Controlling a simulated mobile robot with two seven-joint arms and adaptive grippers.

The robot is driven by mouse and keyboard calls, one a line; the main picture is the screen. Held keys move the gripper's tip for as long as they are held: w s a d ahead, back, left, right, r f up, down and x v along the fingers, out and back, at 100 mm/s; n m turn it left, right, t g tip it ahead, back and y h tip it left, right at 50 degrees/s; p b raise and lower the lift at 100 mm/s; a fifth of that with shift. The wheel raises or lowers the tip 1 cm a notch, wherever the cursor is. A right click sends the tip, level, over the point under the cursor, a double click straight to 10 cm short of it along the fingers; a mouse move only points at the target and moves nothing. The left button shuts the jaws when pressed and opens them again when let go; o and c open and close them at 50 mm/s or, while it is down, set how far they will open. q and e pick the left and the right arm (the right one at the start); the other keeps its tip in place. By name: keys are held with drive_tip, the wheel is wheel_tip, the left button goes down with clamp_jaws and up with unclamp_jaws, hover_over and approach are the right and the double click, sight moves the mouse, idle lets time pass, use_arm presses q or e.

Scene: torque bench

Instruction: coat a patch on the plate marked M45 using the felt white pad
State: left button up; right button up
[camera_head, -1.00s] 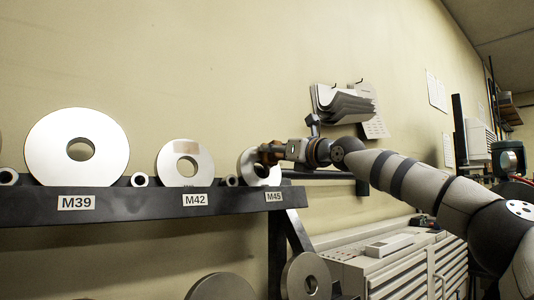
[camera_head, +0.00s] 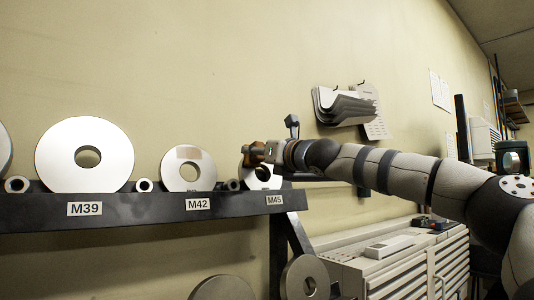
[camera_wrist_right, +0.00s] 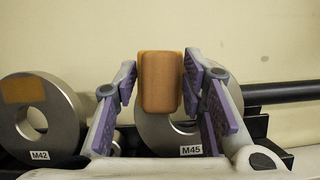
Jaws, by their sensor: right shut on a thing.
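My right gripper (camera_head: 262,153) is shut on a small block-shaped pad (camera_wrist_right: 160,82); its face looks tan-brown rather than white. The purple-lined fingers stand on either side of it in the right wrist view. The plate marked M45 (camera_head: 262,180), a grey ring, stands on the rack behind the gripper. The pad and fingers hide much of its upper part; its lower part (camera_wrist_right: 165,140) shows in the wrist view. I cannot tell whether the pad touches the plate. My left gripper is not in view.
The dark rack (camera_head: 130,206) also holds the M42 plate (camera_head: 174,180), with a tan patch near its top, and the larger M39 plate (camera_head: 60,160). Small rings (camera_head: 144,185) stand between them. A grey drawer cabinet (camera_head: 400,260) is below right; papers (camera_head: 345,105) hang on the wall.

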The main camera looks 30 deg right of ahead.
sight(259, 143)
drive_tip(key=shift+a, duration=0.15)
drive_tip(key=shift+s+r, duration=0.1)
drive_tip(key=shift+s, duration=0.25)
drive_tip(key=shift+s+d+r, duration=0.1)
drive_tip(key=shift+s+r, duration=0.1)
drive_tip(key=shift+s, duration=0.65)
drive_tip(key=shift+s+d+r, duration=0.1)
drive_tip(key=shift+s+r, duration=0.15)
drive_tip(key=shift+s, duration=0.55)
drive_tip(key=shift+s+d+r, duration=0.1)
drive_tip(key=shift+s+r, duration=0.1)
drive_tip(key=shift+s, duration=0.65)
drive_tip(key=s, duration=0.1)
drive_tip(key=s+r, duration=0.1)
drive_tip(key=s, duration=0.1)
drive_tip(key=shift+f, duration=0.15)
